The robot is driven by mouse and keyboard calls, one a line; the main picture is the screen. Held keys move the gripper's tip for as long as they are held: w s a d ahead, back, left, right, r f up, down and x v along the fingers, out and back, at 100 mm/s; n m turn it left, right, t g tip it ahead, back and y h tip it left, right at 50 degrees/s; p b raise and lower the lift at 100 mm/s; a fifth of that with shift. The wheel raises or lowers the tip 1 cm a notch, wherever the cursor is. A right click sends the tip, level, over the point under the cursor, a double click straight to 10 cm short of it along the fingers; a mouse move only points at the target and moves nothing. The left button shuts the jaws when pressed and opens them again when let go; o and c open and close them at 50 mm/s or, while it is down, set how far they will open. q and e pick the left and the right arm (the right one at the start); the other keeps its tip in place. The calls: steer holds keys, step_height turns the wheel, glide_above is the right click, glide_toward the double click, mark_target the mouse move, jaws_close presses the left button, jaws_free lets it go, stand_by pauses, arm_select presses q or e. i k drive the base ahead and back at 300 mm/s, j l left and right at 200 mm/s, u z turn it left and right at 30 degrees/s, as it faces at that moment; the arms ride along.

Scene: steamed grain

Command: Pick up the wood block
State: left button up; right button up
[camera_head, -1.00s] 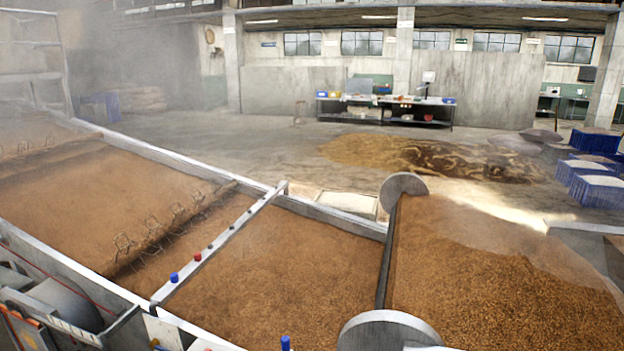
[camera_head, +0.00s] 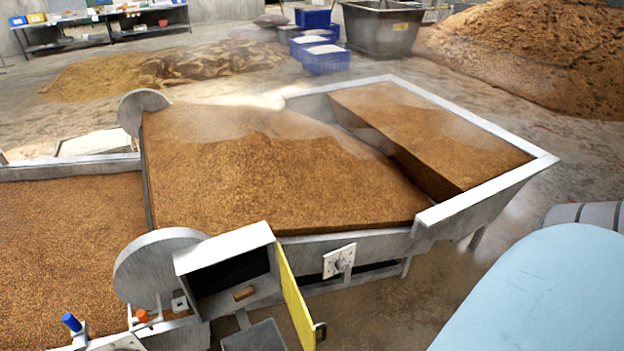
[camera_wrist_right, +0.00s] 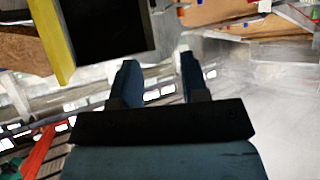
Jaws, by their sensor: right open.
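A small brown wood block (camera_head: 243,293) lies at the front of the open grey metal box (camera_head: 222,249) in the head view. The box has a dark inside, and its yellow door (camera_head: 296,300) stands open to the right. In the right wrist view, my right gripper (camera_wrist_right: 158,76) has its two dark fingers apart with nothing between them. The box's dark opening (camera_wrist_right: 108,25) and yellow door (camera_wrist_right: 50,40) show beyond the fingers at upper left. The block cannot be made out there. My left gripper is in neither current view.
A large metal trough (camera_head: 487,203) full of brown grain stands behind the box. A grey disc (camera_head: 150,265) is close to the box's left side. Blue and orange knobs (camera_head: 71,322) are at lower left. A small grey shelf (camera_head: 255,338) sits below the box.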

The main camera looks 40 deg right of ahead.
mark_target(248, 291)
steer(key=k+l, duration=0.1)
steer(key=l, duration=0.8)
steer(key=k+l, duration=0.15)
steer(key=l, duration=0.3)
steer(key=k+l, duration=0.1)
steer(key=l, duration=0.35)
steer(key=z, duration=0.05)
